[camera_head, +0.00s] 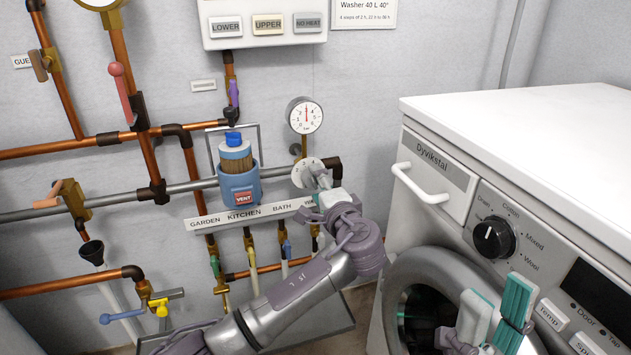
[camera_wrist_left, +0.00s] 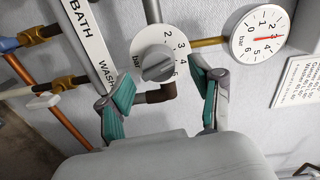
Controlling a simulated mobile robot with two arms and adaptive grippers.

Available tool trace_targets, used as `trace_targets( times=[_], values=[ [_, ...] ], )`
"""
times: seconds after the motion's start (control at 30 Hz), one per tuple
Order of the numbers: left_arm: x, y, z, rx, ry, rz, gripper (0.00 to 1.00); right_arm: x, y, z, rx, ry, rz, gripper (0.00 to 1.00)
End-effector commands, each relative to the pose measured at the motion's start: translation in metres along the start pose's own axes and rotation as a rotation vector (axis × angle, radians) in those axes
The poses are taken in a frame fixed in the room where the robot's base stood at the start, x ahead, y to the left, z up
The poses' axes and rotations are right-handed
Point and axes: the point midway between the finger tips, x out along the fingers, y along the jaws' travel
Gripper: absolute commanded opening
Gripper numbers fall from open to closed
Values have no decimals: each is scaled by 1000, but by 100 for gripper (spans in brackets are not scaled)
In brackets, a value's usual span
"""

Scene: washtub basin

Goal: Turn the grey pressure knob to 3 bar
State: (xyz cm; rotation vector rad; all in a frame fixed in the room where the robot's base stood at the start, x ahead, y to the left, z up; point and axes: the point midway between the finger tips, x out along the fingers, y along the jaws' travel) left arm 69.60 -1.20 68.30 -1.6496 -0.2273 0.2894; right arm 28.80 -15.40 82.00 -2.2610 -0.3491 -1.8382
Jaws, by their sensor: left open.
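The grey pressure knob (camera_wrist_left: 158,67) sits on a white round dial (camera_wrist_left: 143,42) marked with numbers and "bar". Its bar slants from lower left to upper right; which number it marks is hard to tell. The dial also shows in the head view (camera_head: 301,174), partly behind my left gripper (camera_head: 320,190). In the left wrist view my left gripper (camera_wrist_left: 162,78) is open, one teal finger on either side of the knob, with no clear grip on it. My right gripper (camera_head: 496,308) is open and empty before the washer.
A pressure gauge (camera_head: 305,115) above the dial has its red needle near 3. A blue filter (camera_head: 239,187) stands left of the knob, above a label strip (camera_head: 240,217) and several valves. The washing machine (camera_head: 530,130) fills the right side.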

Motion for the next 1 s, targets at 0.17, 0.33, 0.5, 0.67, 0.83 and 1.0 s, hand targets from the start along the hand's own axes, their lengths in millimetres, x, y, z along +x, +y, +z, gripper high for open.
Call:
trace_targets(
  times=[0.17,0.33,0.5,0.67,0.83,1.0],
  values=[
    [-41,1,-1,-3,4,3,65,0,0,0,0,-1,1,40],
    [-73,1,-1,-3,4,4,65,0,0,0,1,-1,1,40],
    [-91,1,0,0,1,2,65,0,0,0,1,-2,1,40],
    [-96,0,0,-1,1,0,65,0,0,0,1,-2,1,40],
    [-96,0,0,0,1,0,65,0,0,0,1,-2,1,40],
    [-96,0,0,0,1,1,65,0,0,0,1,-2,1,40]
  ],
)
